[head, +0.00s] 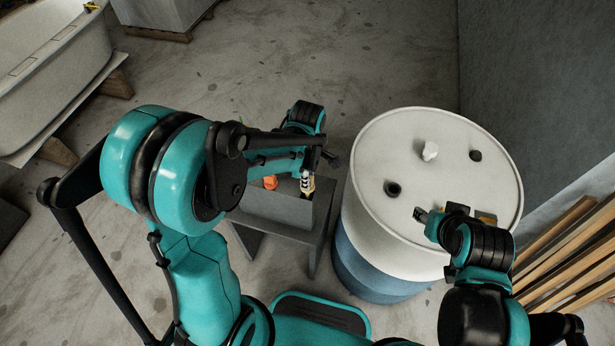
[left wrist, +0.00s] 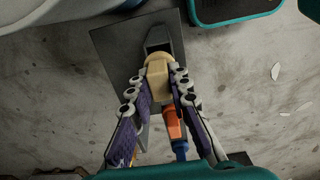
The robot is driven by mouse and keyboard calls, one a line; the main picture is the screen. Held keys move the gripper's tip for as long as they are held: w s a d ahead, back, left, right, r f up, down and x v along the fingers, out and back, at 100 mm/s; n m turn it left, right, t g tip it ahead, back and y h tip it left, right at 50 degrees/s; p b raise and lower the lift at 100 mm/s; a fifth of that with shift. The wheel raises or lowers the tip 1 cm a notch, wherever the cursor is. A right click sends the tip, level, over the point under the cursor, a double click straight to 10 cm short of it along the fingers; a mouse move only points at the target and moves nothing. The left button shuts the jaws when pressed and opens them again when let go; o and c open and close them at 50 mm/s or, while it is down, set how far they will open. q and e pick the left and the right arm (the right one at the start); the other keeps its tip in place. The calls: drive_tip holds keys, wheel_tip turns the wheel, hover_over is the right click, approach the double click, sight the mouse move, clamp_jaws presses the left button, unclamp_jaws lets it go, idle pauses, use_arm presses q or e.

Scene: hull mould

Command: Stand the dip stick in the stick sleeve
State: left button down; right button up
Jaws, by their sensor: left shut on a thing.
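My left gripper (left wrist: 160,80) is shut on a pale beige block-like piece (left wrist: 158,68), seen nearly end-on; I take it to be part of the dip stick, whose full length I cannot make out. I cannot surely pick out the stick sleeve. The white drum top (head: 400,145) to the right has a dark round collar or opening (head: 393,188). My right gripper (head: 450,212) is low over the drum's near edge; its jaw state is unclear.
The drum top also bears a white knob (head: 430,150) and another dark opening (head: 475,155). Wooden planks (head: 570,250) lie at right. Floor behind the box is clear.

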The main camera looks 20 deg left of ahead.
use_arm(q)
drive_tip(key=shift+f+b, duration=1.7)
drive_tip(key=shift+f, duration=0.5)
drive_tip(key=c, duration=1.3)
unclamp_jaws()
drive_tip(key=shift+r, duration=0.1)
wheel_tip(320, 180, up, 12)
drive_tip(key=shift+r, duration=0.1)
